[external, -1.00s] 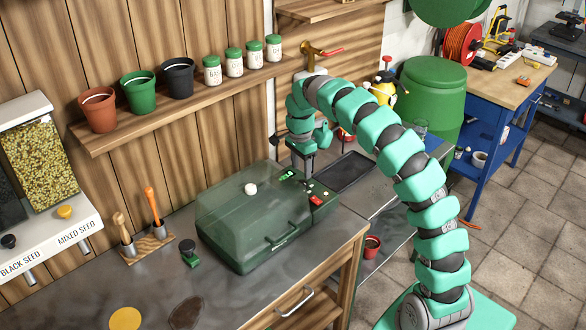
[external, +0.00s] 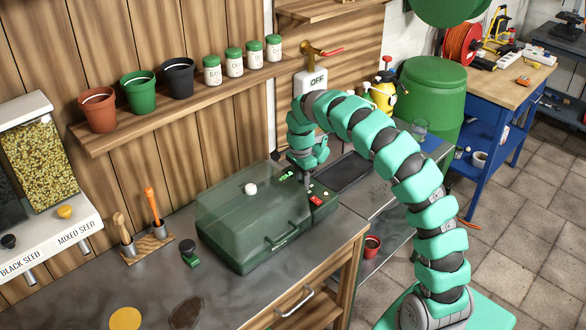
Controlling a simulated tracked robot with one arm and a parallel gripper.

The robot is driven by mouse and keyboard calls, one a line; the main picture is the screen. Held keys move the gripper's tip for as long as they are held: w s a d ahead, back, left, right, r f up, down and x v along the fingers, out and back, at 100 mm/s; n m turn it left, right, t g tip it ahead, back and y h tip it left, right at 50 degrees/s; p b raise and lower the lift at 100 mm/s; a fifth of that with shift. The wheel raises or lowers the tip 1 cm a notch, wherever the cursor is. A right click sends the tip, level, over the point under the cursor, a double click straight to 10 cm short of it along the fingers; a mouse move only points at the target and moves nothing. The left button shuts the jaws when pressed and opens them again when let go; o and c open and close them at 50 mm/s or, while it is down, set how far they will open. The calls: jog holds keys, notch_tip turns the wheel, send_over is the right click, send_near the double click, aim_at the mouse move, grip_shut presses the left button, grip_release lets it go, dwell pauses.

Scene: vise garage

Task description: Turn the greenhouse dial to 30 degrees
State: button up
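The greenhouse (external: 240,222) is a dark green box with a clear lid and a white knob on top. It stands on the grey metal worktop. At its right end is a control panel (external: 318,200) with a small green display (external: 287,176) and a red switch (external: 316,200). The display's digits are too small to read. My gripper (external: 308,178) points down just over the panel's back part. The dial cannot be made out there; the gripper seems to cover it. Whether the fingers touch anything, or are open or shut, is too small to tell.
A dark tray (external: 346,172) lies right of the greenhouse. A shelf with pots and jars (external: 212,72) runs above.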

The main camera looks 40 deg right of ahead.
jog(key=shift+n, duration=0.6)
jog(key=o, duration=1)
jog(key=shift+c, duration=0.2)
notch_tip(320, 180, up, 14)
jog(key=shift+w+f+p, duration=0.2)
jog(key=shift+w+p, duration=0.2)
jog(key=shift+w, duration=0.05)
